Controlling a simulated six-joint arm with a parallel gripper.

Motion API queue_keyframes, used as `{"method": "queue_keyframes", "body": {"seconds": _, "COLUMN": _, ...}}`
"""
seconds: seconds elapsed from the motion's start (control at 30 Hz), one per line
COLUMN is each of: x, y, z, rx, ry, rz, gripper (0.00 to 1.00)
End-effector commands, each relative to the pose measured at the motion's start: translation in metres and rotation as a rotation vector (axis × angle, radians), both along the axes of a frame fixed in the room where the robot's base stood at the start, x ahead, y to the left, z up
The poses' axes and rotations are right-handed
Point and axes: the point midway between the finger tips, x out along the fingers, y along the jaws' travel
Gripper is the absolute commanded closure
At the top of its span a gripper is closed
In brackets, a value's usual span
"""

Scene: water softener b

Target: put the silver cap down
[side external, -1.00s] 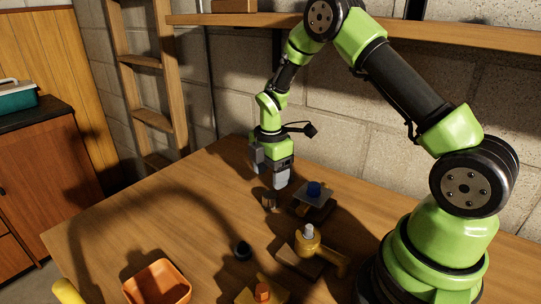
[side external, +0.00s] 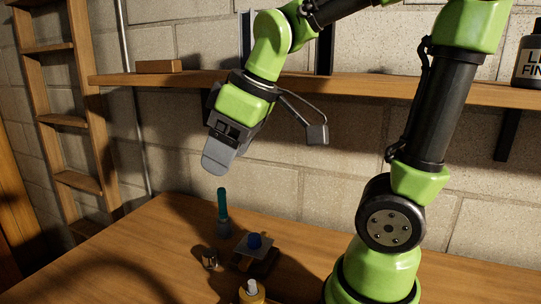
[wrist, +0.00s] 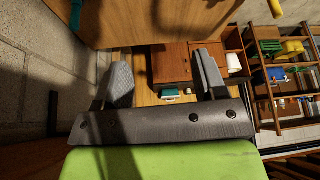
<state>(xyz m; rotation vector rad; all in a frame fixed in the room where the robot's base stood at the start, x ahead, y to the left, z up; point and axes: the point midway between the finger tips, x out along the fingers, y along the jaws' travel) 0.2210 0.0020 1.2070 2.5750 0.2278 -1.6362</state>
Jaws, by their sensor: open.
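My gripper (side external: 216,160) is raised well above the table, tilted, with nothing seen between its fingers. In the wrist view its two fingers (wrist: 164,82) stand wide apart and empty. A small silver cap (side external: 252,285) seems to sit on top of a yellow fitting (side external: 250,297) at the bottom edge of the side view. A small metallic cylinder (side external: 210,259) also stands on the table below my gripper; I cannot tell which of the two is the task's cap.
A teal rod in a grey base (side external: 223,212) stands upright below my gripper. A wooden shelf (side external: 170,79) crosses the wall behind my gripper. The table's left part is clear.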

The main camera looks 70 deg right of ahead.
Motion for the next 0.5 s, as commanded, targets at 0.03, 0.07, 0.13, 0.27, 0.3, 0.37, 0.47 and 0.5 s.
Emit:
{"method": "queue_keyframes", "body": {"seconds": 0.03, "x": -0.017, "y": 0.006, "z": 0.007, "rx": 0.051, "ry": -0.038, "rz": -0.075, "gripper": 0.35}}
{"method": "queue_keyframes", "body": {"seconds": 0.07, "x": -0.025, "y": 0.009, "z": 0.009, "rx": 0.087, "ry": -0.054, "rz": -0.124, "gripper": 0.35}}
{"method": "queue_keyframes", "body": {"seconds": 0.13, "x": -0.043, "y": 0.015, "z": 0.012, "rx": 0.166, "ry": -0.084, "rz": -0.226, "gripper": 0.35}}
{"method": "queue_keyframes", "body": {"seconds": 0.27, "x": -0.066, "y": 0.022, "z": 0.012, "rx": 0.282, "ry": -0.115, "rz": -0.36, "gripper": 0.35}}
{"method": "queue_keyframes", "body": {"seconds": 0.3, "x": -0.07, "y": 0.023, "z": 0.011, "rx": 0.307, "ry": -0.121, "rz": -0.385, "gripper": 0.35}}
{"method": "queue_keyframes", "body": {"seconds": 0.37, "x": -0.075, "y": 0.024, "z": 0.011, "rx": 0.332, "ry": -0.125, "rz": -0.414, "gripper": 0.35}}
{"method": "queue_keyframes", "body": {"seconds": 0.47, "x": -0.078, "y": 0.025, "z": 0.01, "rx": 0.352, "ry": -0.127, "rz": -0.436, "gripper": 0.35}}
{"method": "queue_keyframes", "body": {"seconds": 0.5, "x": -0.078, "y": 0.025, "z": 0.01, "rx": 0.355, "ry": -0.126, "rz": -0.439, "gripper": 0.35}}
